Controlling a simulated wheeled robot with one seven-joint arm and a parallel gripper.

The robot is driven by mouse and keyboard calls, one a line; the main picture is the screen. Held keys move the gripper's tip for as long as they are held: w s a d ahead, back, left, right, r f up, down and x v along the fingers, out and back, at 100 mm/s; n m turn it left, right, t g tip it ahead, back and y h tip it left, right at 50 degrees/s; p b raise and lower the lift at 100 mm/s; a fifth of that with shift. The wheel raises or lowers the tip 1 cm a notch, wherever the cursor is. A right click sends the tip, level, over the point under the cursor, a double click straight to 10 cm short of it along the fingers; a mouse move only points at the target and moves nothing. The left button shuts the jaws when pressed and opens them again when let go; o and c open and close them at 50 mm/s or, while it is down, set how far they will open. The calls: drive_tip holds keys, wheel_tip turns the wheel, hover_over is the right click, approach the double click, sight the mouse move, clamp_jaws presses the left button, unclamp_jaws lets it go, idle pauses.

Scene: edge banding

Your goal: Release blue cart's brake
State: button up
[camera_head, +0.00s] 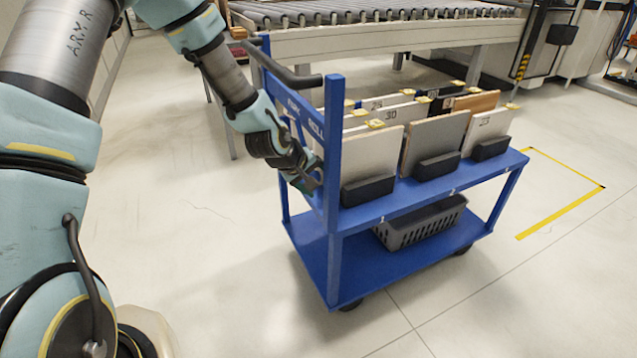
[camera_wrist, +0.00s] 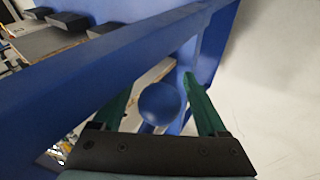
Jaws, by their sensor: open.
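The blue cart (camera_head: 335,230) stands on the floor, its handle end on the left, with boards upright on its upper shelf. My gripper (camera_head: 312,180) is at that handle end, close to the blue frame. In the wrist view my gripper (camera_wrist: 162,92) is open, with a green finger on each side of a blue round knob (camera_wrist: 160,103). The knob sits between the fingers, and a gap shows on both sides of it. In the head view the knob is hidden behind my gripper and the cart frame.
Several boards (camera_head: 433,140) stand in black holders on the cart. A dark grey basket (camera_head: 420,222) is on its lower shelf. A roller conveyor (camera_head: 375,25) stands behind. Yellow tape (camera_head: 562,213) marks the floor at the right. Floor left of the cart is clear.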

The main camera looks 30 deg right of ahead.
drive_tip(key=v, duration=1)
drive_tip(key=shift+a+r, duration=0.25)
drive_tip(key=shift+r, duration=0.05)
drive_tip(key=w+a+r+y+p, duration=0.2)
drive_tip(key=a+r, duration=0.1)
drive_tip(key=a, duration=0.4)
drive_tip(key=w+a+r+t+y+p, duration=0.1)
drive_tip(key=a+r+p, duration=0.1)
drive_tip(key=a, duration=0.5)
drive_tip(key=w+a+r+y+p, duration=0.2)
drive_tip(key=a+r, duration=0.1)
drive_tip(key=a, duration=0.4)
drive_tip(key=s+a+r+p, duration=0.1)
drive_tip(key=s+a+r, duration=0.1)
drive_tip(key=a, duration=0.3)
drive_tip(key=s+a+r+y+p, duration=0.1)
drive_tip(key=s+a+r, duration=0.1)
drive_tip(key=a, duration=0.3)
drive_tip(key=s+a+r+g+y+p, duration=0.1)
drive_tip(key=a+r, duration=0.3)
drive_tip(key=a, duration=0.1)
drive_tip(key=shift+s+n, duration=0.3)
drive_tip(key=shift+s, duration=0.1)
